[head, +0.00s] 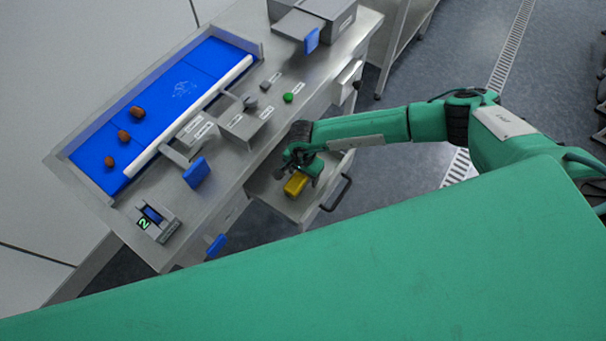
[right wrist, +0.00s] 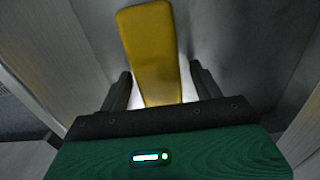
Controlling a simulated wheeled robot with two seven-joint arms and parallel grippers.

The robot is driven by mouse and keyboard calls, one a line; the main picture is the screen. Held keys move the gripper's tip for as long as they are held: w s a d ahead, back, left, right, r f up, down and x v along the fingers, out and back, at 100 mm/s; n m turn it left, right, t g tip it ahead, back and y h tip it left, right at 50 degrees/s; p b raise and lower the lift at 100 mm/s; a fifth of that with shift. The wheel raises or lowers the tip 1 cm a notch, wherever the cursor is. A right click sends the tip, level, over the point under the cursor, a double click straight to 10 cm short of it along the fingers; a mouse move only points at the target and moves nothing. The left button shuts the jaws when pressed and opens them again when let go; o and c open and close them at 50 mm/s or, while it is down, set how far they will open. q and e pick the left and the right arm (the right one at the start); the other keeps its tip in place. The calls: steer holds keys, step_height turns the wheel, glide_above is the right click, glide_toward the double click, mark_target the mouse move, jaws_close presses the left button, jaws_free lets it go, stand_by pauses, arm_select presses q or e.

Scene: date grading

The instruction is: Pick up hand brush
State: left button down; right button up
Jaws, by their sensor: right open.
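The hand brush (head: 296,184) shows as a yellow block-like thing in the open drawer (head: 314,204) at the front of the steel bench. In the right wrist view the yellow brush (right wrist: 151,50) runs lengthwise between my two dark fingers; its bristles cannot be made out. My right gripper (head: 305,172) is over the drawer, right at the brush. It is open, with a finger on each side of the brush (right wrist: 160,92), and a gap shows beside each finger. My left gripper is not in view.
The drawer has a dark handle (head: 337,193) at its front. On the bench are a blue belt (head: 160,105) with several brown dates, a grey box (head: 244,127), a green button (head: 288,97) and a small display (head: 152,214). Another drawer (head: 347,80) stands slightly open farther back.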

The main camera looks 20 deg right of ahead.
steer(key=shift+c, duration=0.3)
steer(key=c, duration=1.1)
steer(key=shift+r, duration=0.15)
steer(key=shift+r+b, duration=2.6)
steer(key=shift+r, duration=7.3)
